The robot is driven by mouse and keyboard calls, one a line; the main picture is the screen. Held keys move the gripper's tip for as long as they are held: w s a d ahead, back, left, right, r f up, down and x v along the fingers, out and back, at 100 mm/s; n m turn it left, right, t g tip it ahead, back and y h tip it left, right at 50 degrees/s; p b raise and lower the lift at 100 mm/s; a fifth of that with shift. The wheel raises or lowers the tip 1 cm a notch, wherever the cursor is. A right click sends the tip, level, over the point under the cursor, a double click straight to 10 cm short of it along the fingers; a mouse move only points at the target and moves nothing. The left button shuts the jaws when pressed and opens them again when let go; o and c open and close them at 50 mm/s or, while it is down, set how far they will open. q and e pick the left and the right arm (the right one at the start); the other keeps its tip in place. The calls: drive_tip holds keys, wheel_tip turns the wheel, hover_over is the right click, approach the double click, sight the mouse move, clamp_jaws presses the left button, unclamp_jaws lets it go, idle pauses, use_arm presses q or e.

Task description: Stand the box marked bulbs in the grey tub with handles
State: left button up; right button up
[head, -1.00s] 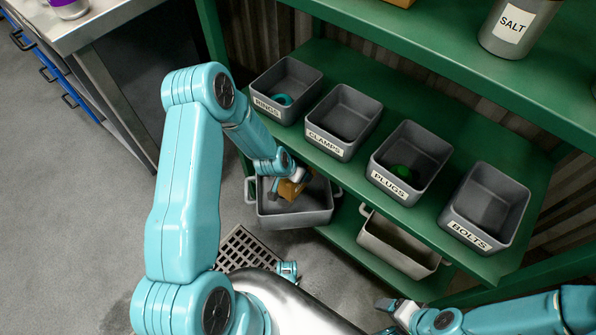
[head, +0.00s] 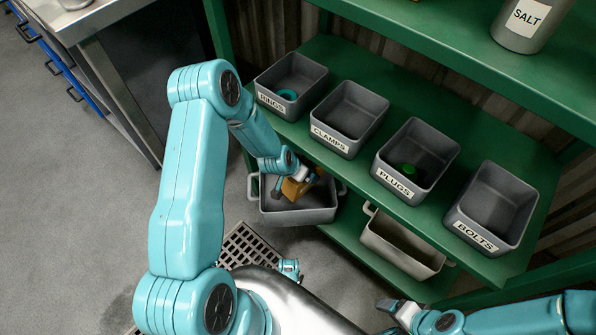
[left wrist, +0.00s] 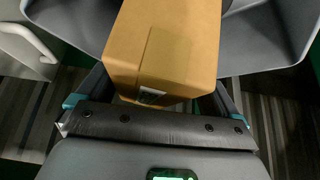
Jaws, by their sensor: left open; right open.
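A brown cardboard box (head: 294,189) is at the grey tub with handles (head: 310,214), within the tub's outline in the head view. My left gripper (head: 291,184) is over the tub, its jaws open on either side of the box. In the left wrist view the box (left wrist: 168,42) fills the space between the fingers, with the grey tub (left wrist: 264,32) around it. A small label shows on the box, too small to read. Whether the box rests on the tub's floor is hidden. My right gripper (head: 388,306) is open and empty at the lower right.
A green shelf (head: 328,168) holds grey bins marked rings (head: 268,101), clamps (head: 330,140), plugs (head: 395,186) and bolts (head: 477,238) above the tub. A paler tub with handles (head: 402,262) stands to its right. A salt container (head: 520,22) is on the upper shelf.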

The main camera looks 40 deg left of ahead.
use_arm(q)
drive_tip(key=p+v, duration=0.1)
drive_tip(key=v, duration=0.2)
drive_tip(key=p+v, duration=0.2)
drive_tip(key=v, duration=0.1)
drive_tip(key=shift+w+r, duration=0.25)
drive_tip(key=shift+r, duration=0.2)
drive_tip(key=s, duration=1.2)
drive_tip(key=s+d+n+g+h, duration=0.1)
drive_tip(key=s+d+g, duration=0.1)
drive_tip(key=d, duration=0.7)
drive_tip(key=s+d+n+g+h, duration=0.1)
drive_tip(key=s+d+g+h, duration=0.1)
drive_tip(key=d, duration=0.8)
drive_tip(key=s+f+g, duration=0.1)
drive_tip(key=s, duration=0.1)
drive_tip(key=shift+s+n+g+p, duration=0.3)
drive_tip(key=shift+s+p, duration=0.05)
drive_tip(key=shift+r, duration=0.1)
